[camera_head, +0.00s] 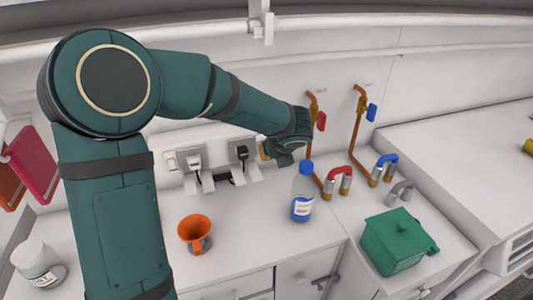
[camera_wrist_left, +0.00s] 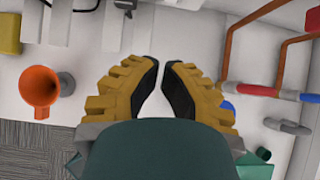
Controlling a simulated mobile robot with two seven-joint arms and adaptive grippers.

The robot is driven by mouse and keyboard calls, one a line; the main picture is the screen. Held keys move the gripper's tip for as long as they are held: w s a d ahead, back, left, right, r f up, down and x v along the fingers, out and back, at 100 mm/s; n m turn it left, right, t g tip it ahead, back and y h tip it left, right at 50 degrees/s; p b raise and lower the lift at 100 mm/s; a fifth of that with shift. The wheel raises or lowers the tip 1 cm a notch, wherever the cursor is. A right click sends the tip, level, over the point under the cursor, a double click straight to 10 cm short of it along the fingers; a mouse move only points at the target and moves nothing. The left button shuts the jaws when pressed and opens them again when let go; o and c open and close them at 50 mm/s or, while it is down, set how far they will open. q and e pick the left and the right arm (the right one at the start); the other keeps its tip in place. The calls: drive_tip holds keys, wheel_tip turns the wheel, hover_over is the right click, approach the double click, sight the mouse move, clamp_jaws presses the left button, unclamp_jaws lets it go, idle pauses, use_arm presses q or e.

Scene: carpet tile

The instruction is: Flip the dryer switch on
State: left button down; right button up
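No dryer can be made out, and I cannot tell which control is its switch. Two grey wall outlets are on the back wall: a left one with a white plug (camera_head: 193,159) and a right one with a black plug (camera_head: 243,152). My left gripper (camera_head: 266,150) is close to the wall, just right of the black plug. The wrist view shows its yellow fingers (camera_wrist_left: 161,66) drawn together at the tips, with only a narrow gap and nothing held. The wrist hides most of the fingers in the head view. My right gripper is not in view.
A clear bottle with a blue cap (camera_head: 302,196) stands below the wrist. Copper pipes with red (camera_head: 321,121) and blue valve handles (camera_head: 371,112) run right of the hand. A green box (camera_head: 396,242) is at front right.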

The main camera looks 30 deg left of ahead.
use_arm(q)
approach(259, 155)
wheel_tip(259, 155, down, 4)
drive_tip(key=shift+w+a+f, duration=0.2)
drive_tip(key=shift+w+a, duration=0.25)
drive_tip(key=shift+a, duration=0.05)
drive_tip(key=shift+w+a+f, duration=0.15)
drive_tip(key=shift+w+a, duration=0.25)
drive_tip(key=shift+a, duration=0.15)
drive_tip(key=f+t+y+b, duration=0.1)
drive_tip(key=b, duration=0.4)
drive_tip(key=shift+w+a, duration=0.3)
drive_tip(key=shift+r, duration=0.35)
drive_tip(key=shift+r+p, duration=0.1)
drive_tip(key=shift+p, duration=0.2)
drive_tip(key=shift+r+p, duration=0.6)
drive_tip(key=shift+r, duration=0.1)
